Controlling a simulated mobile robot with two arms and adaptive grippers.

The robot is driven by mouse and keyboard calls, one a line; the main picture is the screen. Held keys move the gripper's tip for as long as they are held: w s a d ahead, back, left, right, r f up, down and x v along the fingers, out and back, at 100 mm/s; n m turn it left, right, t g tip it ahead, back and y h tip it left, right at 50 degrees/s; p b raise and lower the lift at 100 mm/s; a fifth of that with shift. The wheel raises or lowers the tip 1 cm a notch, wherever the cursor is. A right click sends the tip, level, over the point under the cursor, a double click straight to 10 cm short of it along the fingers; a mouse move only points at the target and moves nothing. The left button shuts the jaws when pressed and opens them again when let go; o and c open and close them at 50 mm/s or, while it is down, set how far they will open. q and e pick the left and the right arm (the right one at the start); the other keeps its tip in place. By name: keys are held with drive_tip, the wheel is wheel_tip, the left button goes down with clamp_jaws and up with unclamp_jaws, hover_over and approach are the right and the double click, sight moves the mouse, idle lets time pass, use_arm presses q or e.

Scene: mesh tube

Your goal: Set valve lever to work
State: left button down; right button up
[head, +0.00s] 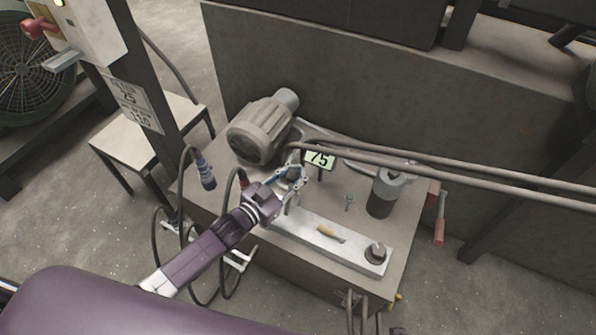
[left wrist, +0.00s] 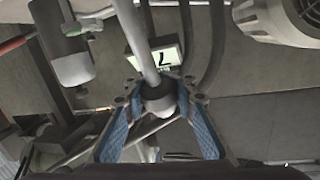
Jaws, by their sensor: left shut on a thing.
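My left gripper (head: 297,179) reaches over the machine's top between the grey motor and the silver bar. In the left wrist view, its blue-padded fingers (left wrist: 158,98) close around the thick end of a grey rod (left wrist: 143,50), which appears to be the valve lever. My right gripper is in neither view.
A grey motor (head: 262,130) stands behind the gripper. A silver bar (head: 310,241) with a yellow-handled piece (head: 331,234) lies in front. A dark cylinder (head: 385,191) stands to the right.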

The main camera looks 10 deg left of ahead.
use_arm(q)
drive_tip(key=shift+a+f, duration=0.4)
drive_tip(key=c, duration=1.7)
unclamp_jaws()
drive_tip(key=shift+a, duration=0.1)
drive_tip(key=shift+c, duration=0.2)
drive_tip(key=shift+o, duration=1)
drive_tip(key=shift+r, duration=0.1)
drive_tip(key=shift+d+r, duration=0.1)
drive_tip(key=shift+d, duration=0.1)
drive_tip(key=v, duration=1.2)
drive_tip(key=shift+r, duration=0.1)
drive_tip(key=shift+c, duration=0.2)
